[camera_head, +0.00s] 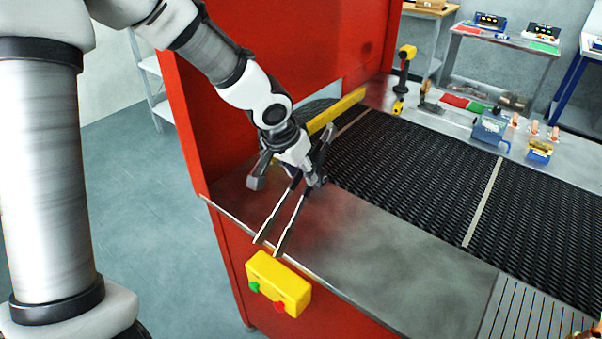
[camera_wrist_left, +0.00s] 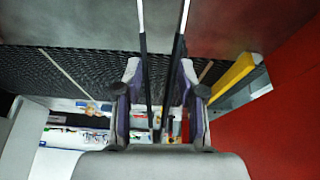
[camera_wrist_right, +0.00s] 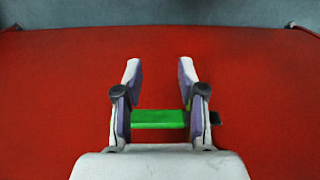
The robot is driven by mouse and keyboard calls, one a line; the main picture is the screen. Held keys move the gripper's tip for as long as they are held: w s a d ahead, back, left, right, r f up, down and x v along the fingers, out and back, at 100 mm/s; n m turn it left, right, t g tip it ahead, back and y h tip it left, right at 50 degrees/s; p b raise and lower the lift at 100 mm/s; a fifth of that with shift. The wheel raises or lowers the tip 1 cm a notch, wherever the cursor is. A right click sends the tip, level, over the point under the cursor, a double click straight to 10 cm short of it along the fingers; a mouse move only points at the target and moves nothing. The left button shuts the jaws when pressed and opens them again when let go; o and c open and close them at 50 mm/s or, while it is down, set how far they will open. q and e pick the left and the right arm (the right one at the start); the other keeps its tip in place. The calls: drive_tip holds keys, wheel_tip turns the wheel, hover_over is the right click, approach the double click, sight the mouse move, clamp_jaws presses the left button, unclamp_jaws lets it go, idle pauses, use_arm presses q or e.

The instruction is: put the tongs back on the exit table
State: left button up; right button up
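The tongs (camera_head: 287,218), with dark handles and pale tips, are at the near left end of the steel exit table (camera_head: 390,262). Their tips point at the front edge. I cannot tell whether they touch the surface. My left gripper (camera_head: 289,178) is over the handle end.
The black mesh belt (camera_head: 415,165) lies beyond the steel plate, beside the red housing (camera_head: 280,50). A yellow button box (camera_head: 278,283) is on the front edge. Tools and a blue device (camera_head: 490,130) stand on the far side. A green bar (camera_wrist_right: 160,118) shows behind my right fingers.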

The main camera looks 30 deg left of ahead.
sight(300, 171)
use_arm(q)
drive_tip(key=w+a+f, duration=0.2)
drive_tip(key=w+f, duration=0.1)
drive_tip(key=shift+w+a+f, duration=0.1)
drive_tip(key=shift+w+f, duration=0.05)
drive_tip(key=shift+f, duration=0.1)
drive_tip(key=shift+w+f+p, duration=0.15)
drive_tip(key=shift+w+p, duration=0.05)
drive_tip(key=shift+p, duration=0.1)
drive_tip(key=shift+o, duration=2.5)
drive_tip(key=shift+s, duration=0.1)
use_arm(e)
drive_tip(key=shift+d+r, duration=0.15)
drive_tip(key=shift+r, duration=0.75)
